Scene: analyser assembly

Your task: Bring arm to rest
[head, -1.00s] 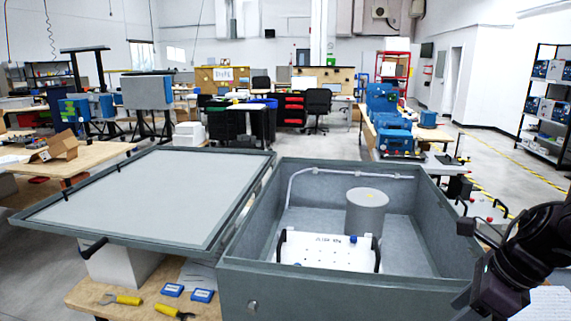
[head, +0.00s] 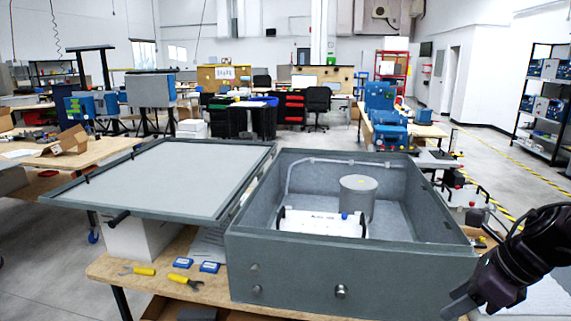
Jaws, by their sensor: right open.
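My right gripper (head: 462,300) is at the lower right, beside the right front corner of the grey analyser enclosure (head: 290,265). It is open, its fingers point down and left, and I see nothing between them. Whether it touches the enclosure wall I cannot tell. The enclosure is open, with its lid (head: 165,178) swung out to the left. Inside are a white panel with dark handles (head: 318,222) and a grey cylinder (head: 358,196). The panel's lower part is hidden by the front wall. My left gripper is not in view.
The wooden bench (head: 130,268) carries two yellow-handled tools (head: 138,271) and two small blue boxes (head: 209,267) left of the enclosure. A white ribbed surface (head: 540,300) lies at the right under my arm. Red-knobbed fixtures (head: 470,195) stand behind the enclosure's right side.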

